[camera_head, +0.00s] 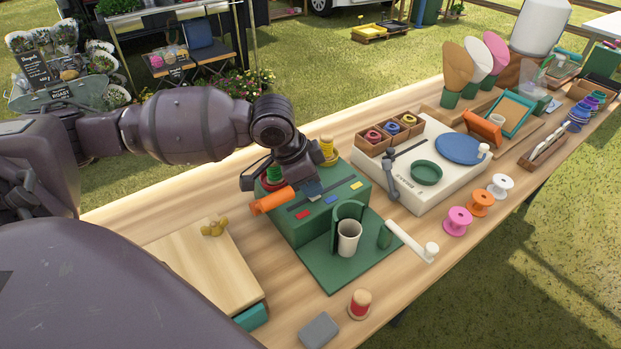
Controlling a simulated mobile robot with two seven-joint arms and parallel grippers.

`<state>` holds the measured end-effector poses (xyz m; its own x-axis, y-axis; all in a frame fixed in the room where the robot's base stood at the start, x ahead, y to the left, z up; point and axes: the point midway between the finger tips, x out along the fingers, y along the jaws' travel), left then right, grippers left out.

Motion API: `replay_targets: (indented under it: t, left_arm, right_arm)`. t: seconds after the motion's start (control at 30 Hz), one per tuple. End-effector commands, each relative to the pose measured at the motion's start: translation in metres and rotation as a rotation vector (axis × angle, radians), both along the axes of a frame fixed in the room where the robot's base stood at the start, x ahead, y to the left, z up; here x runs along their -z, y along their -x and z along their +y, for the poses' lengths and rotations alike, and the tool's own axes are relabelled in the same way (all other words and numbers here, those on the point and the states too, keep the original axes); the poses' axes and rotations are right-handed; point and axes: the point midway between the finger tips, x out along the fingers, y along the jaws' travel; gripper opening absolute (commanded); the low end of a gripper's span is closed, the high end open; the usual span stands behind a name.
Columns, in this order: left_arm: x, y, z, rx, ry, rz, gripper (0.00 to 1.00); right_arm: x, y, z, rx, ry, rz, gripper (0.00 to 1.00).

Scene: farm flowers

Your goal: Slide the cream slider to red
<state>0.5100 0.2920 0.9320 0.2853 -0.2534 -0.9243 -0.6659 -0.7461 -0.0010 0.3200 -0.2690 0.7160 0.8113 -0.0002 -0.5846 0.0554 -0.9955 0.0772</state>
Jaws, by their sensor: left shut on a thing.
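A green box (352,207) stands on the wooden table, with a dark slot along its sloped top. Below the slot are a red mark (302,215) at the left, a blue mark (331,199) in the middle and a yellow mark (356,185) at the right. My left gripper (309,189) is down at the slot, near the red and blue marks. It is shut, and the cream slider is hidden at its fingers, so its exact place along the slot cannot be told. My right gripper is out of view.
An orange roll (272,200) sticks out at the box's left end. Spools of green (274,173) and yellow thread (327,148) stand behind.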

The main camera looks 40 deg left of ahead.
Motion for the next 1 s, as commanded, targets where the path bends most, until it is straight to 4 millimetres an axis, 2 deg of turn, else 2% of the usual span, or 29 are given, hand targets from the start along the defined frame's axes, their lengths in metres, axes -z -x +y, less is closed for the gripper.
replay_targets:
  t: [0.07, 0.1, 0.27, 0.53, 0.67, 1.0]
  left_arm:
    - [0.0, 0.0, 0.0, 0.0, 0.001, 0.0, 0.0]
    - [0.0, 0.0, 0.0, 0.0, 0.001, 0.0, 0.24]
    - [0.0, 0.0, 0.0, 0.0, 0.001, 0.0, 0.49]
    - [0.0, 0.0, 0.0, 0.0, 0.001, 0.001, 0.49]
    - [-0.008, 0.002, 0.002, 0.0, 0.0, -0.001, 0.49]
    - [-0.063, 0.018, 0.017, -0.001, -0.002, -0.006, 0.49]
  right_arm:
    - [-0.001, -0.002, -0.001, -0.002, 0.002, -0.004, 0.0]
    - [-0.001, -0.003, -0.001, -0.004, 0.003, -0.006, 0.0]
    - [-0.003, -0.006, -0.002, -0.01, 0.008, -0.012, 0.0]
    - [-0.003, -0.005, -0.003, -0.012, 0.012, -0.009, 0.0]
    - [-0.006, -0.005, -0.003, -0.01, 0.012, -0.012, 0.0]
    - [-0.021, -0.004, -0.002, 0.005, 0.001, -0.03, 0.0]
